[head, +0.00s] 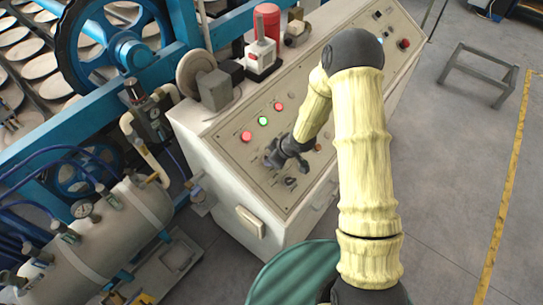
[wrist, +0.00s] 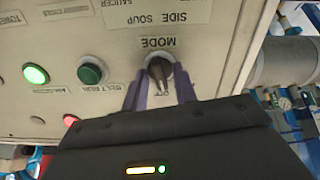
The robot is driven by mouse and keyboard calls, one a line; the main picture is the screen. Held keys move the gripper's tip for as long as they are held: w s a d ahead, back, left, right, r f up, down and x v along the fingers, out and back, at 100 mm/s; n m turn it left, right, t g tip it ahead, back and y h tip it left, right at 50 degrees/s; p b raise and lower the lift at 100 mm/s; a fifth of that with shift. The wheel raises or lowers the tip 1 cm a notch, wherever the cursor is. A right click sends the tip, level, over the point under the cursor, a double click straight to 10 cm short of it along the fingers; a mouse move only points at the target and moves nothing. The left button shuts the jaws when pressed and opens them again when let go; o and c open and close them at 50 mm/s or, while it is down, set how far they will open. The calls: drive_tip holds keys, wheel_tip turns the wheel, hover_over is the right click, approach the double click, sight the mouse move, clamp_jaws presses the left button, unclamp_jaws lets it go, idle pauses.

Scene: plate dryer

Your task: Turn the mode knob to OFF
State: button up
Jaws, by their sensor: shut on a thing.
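The mode knob (wrist: 159,70) is a black pointer knob on the cream panel, under the upside-down MODE label (wrist: 158,42) in the wrist view. My gripper (wrist: 160,84) has its two purple-grey fingers on either side of the knob and is shut on it. The knob's narrow handle points down in this view, toward a small label between the fingers that seems to read OFF and is partly covered. In the head view my gripper (head: 274,161) is at the lower part of the sloped panel and hides the knob.
A lit green button (wrist: 36,75), a dark green button (wrist: 92,71) and a red one (wrist: 70,119) are beside the knob. The control cabinet (head: 224,190) stands by a blue-framed machine (head: 128,75) and a tank (head: 100,245). The floor at right is open beyond a metal stand (head: 480,70).

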drive_tip(key=shift+m, duration=1)
drive_tip(key=o, duration=0.6)
drive_tip(key=shift+o, duration=0.2)
drive_tip(key=p+v, duration=0.1)
drive_tip(key=v, duration=1.6)
drive_tip(key=shift+s+r+p, duration=0.15)
drive_tip(key=shift+r+p, duration=0.05)
drive_tip(key=shift+p, duration=0.1)
drive_tip(key=shift+d, duration=0.1)
